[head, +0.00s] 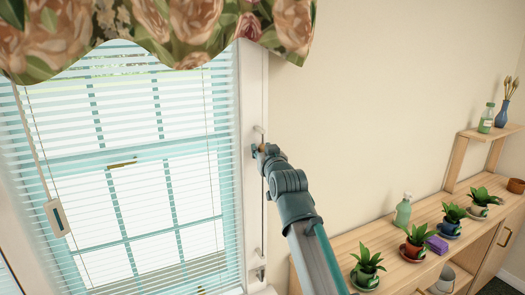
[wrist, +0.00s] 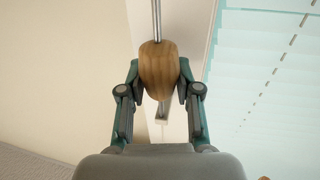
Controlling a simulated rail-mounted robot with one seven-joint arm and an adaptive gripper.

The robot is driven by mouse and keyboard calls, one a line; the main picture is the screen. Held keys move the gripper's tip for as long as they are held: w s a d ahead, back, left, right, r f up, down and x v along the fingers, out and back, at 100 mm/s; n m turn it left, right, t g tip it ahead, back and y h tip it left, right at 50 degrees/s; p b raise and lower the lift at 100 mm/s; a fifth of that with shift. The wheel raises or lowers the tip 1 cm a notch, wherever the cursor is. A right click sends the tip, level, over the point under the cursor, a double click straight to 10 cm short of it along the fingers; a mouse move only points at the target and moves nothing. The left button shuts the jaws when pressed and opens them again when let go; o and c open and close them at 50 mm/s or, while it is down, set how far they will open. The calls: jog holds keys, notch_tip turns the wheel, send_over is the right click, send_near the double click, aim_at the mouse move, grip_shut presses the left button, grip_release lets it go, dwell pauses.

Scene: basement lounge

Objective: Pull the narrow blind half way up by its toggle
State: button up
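A wooden toggle (wrist: 159,68) sits on a thin metal rod (wrist: 156,18) in the wrist view. My gripper (wrist: 159,80) has a finger on each side of the toggle, and both appear to touch it. In the head view my gripper (head: 259,151) is at the upper part of the upright rod (head: 262,232) on the white window frame, mostly covering the toggle. The slatted blind (head: 140,140) hangs down over the window left of the rod, its slats spread over the panes. Its top is hidden behind the valance. It also shows at the right of the wrist view (wrist: 270,70).
A floral valance (head: 190,30) hangs above the gripper. At right, a wooden cabinet (head: 335,245) bears several potted plants and a green bottle (head: 403,211). The wall between the rod and the shelf is bare.

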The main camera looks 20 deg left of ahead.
grip_shut()
notch_tip(320, 180, down, 18)
jog(key=b, duration=1)
jog(key=shift+r, duration=0.15)
jog(key=o, duration=1)
grip_release()
jog(key=shift+r, duration=0.1)
jog(key=shift+c, duration=0.2)
jog(key=shift+s, duration=0.1)
jog(key=v, duration=1.2)
